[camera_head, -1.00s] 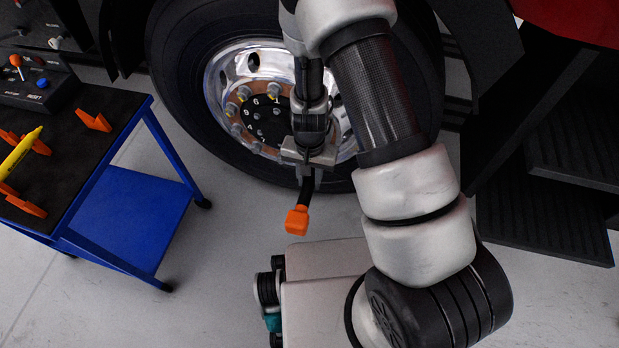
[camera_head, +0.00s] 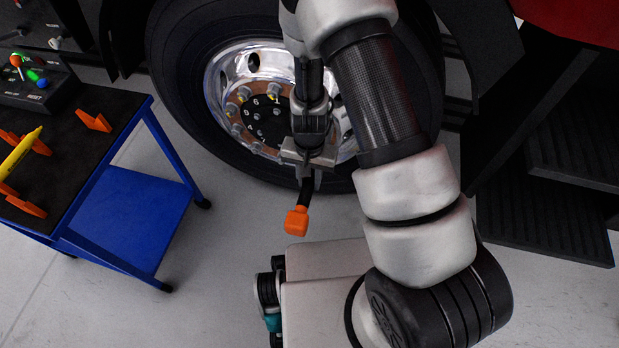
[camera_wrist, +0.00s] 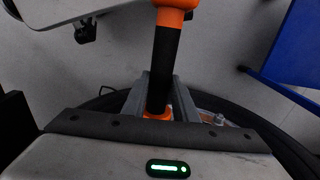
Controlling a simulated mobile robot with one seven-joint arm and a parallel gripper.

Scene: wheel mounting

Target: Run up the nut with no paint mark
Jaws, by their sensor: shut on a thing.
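The truck wheel (camera_head: 230,82) has a polished rim and a dark hub plate (camera_head: 258,118) with printed numbers. Several nuts (camera_head: 237,110) ring the hub. A yellow touch shows near the nut by the number 1 (camera_head: 275,98); which nut has no paint mark I cannot tell. My gripper (camera_head: 306,172) is in front of the lower right of the rim, shut on a black-handled tool with an orange end (camera_head: 297,220). In the wrist view the tool's black shaft (camera_wrist: 164,65) runs between the fingers.
A blue cart (camera_head: 130,215) with a dark top stands at left. It holds a yellow marker (camera_head: 20,152), orange holders (camera_head: 93,121) and a control box (camera_head: 50,98) with a green light. Black steps (camera_head: 545,215) are at right. The floor between cart and wheel is clear.

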